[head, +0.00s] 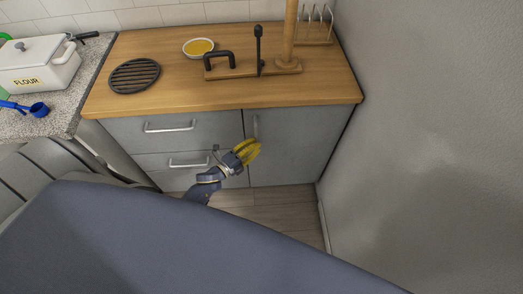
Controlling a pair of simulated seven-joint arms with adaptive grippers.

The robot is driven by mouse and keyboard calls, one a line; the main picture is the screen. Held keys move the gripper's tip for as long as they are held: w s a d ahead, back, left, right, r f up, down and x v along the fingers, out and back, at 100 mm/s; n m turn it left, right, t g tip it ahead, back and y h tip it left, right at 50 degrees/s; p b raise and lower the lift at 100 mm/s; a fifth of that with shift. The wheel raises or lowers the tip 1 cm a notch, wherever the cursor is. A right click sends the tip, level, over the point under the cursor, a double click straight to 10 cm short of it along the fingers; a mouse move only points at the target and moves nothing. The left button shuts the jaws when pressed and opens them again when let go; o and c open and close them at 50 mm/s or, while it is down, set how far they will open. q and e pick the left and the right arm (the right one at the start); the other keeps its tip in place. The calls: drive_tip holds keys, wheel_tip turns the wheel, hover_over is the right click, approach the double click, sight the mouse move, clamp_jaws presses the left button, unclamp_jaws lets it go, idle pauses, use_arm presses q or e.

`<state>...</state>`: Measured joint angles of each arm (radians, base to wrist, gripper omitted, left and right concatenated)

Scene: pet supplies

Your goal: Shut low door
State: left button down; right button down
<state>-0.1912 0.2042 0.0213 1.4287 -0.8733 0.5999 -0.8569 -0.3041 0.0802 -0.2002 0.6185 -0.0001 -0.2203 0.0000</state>
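The low door (297,148) is the grey front at the right of the wooden-topped cabinet. It looks about flush with the cabinet, but I cannot tell whether a small gap is left. No held thing shows. My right gripper is not in view.
Two grey drawers with bar handles, an upper (170,127) and a lower (188,163), are left of the door. The wooden top (150,98) carries a round black trivet (134,75) and a bowl (199,47). A grey wall (430,130) stands close at the right.

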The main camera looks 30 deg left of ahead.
use_arm(q)
drive_tip(key=s+d+v, duration=0.1)
drive_tip(key=v, duration=1.2)
drive_tip(key=s+a+f+n+g+y, duration=0.2)
drive_tip(key=s+f+n, duration=0.2)
drive_tip(key=f, duration=0.4)
drive_tip(key=s+a+f+n+g+y, duration=0.1)
drive_tip(key=s+f+n+g+y, duration=0.15)
drive_tip(key=f+n, duration=0.45)
drive_tip(key=s+a+f+n+g+y, duration=0.2)
drive_tip(key=s+f, duration=0.3)
drive_tip(key=f, duration=0.5)
drive_tip(key=s+d+f+n+g, duration=0.2)
drive_tip(key=s+d+f+g, duration=0.2)
drive_tip(key=s+f, duration=0.4)
drive_tip(key=s+d+f+n+g, duration=0.3)
drive_tip(key=s+f, duration=0.6)
drive_tip(key=s, duration=0.7)
drive_tip(key=d+g, duration=0.2)
drive_tip(key=d, duration=0.1)
drive_tip(key=shift+f+n, duration=0.15)
drive_tip(key=shift+n, duration=0.15)
